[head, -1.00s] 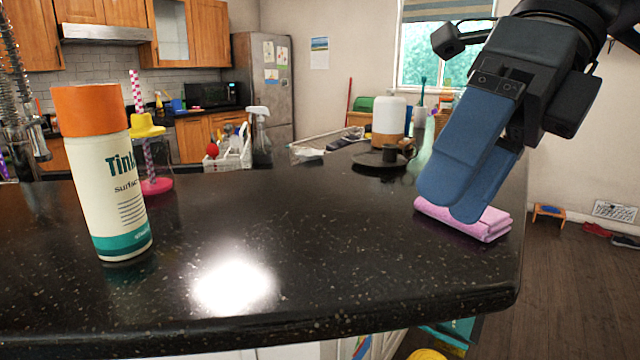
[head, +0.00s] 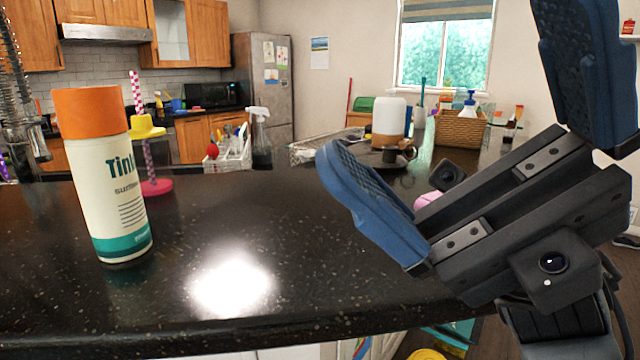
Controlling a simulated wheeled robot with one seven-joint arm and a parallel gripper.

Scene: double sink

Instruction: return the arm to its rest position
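My gripper (head: 452,82) is at the right of the head view, close to the camera. Its two blue fingers are spread wide apart with nothing between them. It is above the right end of the dark counter (head: 310,220). A folded pink cloth (head: 427,201) lies on the counter, mostly hidden behind my gripper; only a small part shows.
A can with an orange cap (head: 118,185) stands upright at the counter's left. A yellow and pink stand (head: 152,187) is behind it. A spray bottle (head: 261,140), a white canister (head: 388,122) and a wicker basket (head: 459,129) are farther back. The counter's middle is clear.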

